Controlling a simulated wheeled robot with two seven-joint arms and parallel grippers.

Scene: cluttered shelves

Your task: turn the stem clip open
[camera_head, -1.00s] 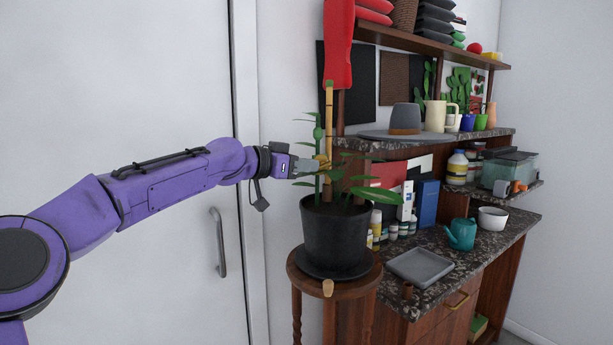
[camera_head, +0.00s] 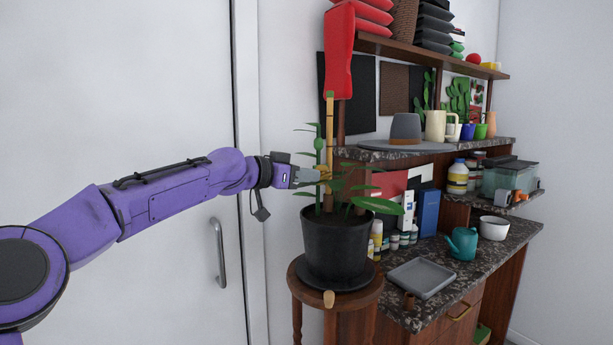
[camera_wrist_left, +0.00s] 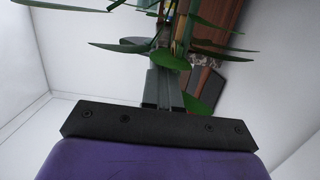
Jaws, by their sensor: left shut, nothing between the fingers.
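A plant in a black pot (camera_head: 336,245) stands on a round wooden stool (camera_head: 296,277). An upright yellow stake (camera_head: 330,125) and a green stem (camera_head: 318,146) rise from it side by side. A small yellow stem clip (camera_head: 323,172) shows at the stem and stake, partly behind leaves; whether it is open or closed is too small to tell. My left gripper (camera_head: 314,174) is shut and empty, its tips right beside the clip; whether they touch is unclear. In the left wrist view its grey fingers (camera_wrist_left: 164,88) point into the leaves. My right gripper is not in view.
Right of the plant is a stone-topped workbench (camera_head: 455,280) with a grey tray (camera_head: 421,277), a teal watering can (camera_head: 462,241) and a white bowl (camera_head: 493,228). Shelves above hold pots and jars. A red hanging item (camera_head: 339,55) is above the stake. A white door is behind my arm.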

